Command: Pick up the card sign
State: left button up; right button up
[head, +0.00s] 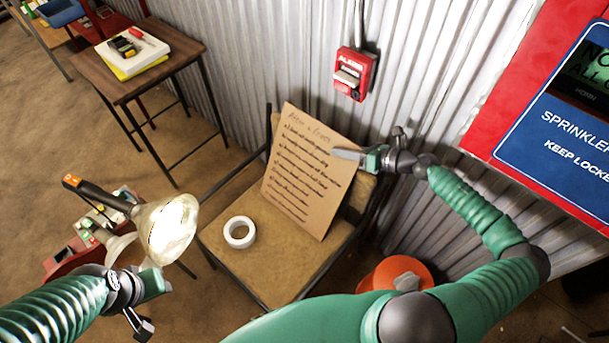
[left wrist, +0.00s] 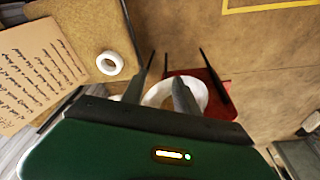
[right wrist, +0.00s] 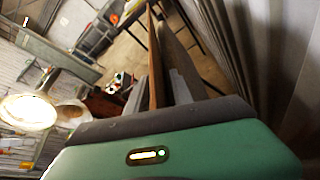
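The card sign (head: 312,172), a tan sheet with handwritten lines, leans upright on the chair (head: 265,277) against its back. It also shows in the left wrist view (left wrist: 38,72). My right gripper (head: 347,154) is at the card's right edge, with one finger in front of its face. In the right wrist view the card (right wrist: 153,60) shows edge-on between the fingers, which look spread around it; contact is not clear. My left gripper (left wrist: 163,75) is open and empty, low at the left, apart from the card.
A white tape roll (head: 240,232) lies on the chair seat. A lit work lamp (head: 170,228) stands beside my left gripper. A red alarm box (head: 354,73) is on the corrugated wall. A wooden table (head: 140,70) stands at the back left. An orange bucket (head: 396,274) sits right of the chair.

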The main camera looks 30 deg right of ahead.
grip_shut()
jog(key=shift+d, duration=0.1)
dwell(1.1)
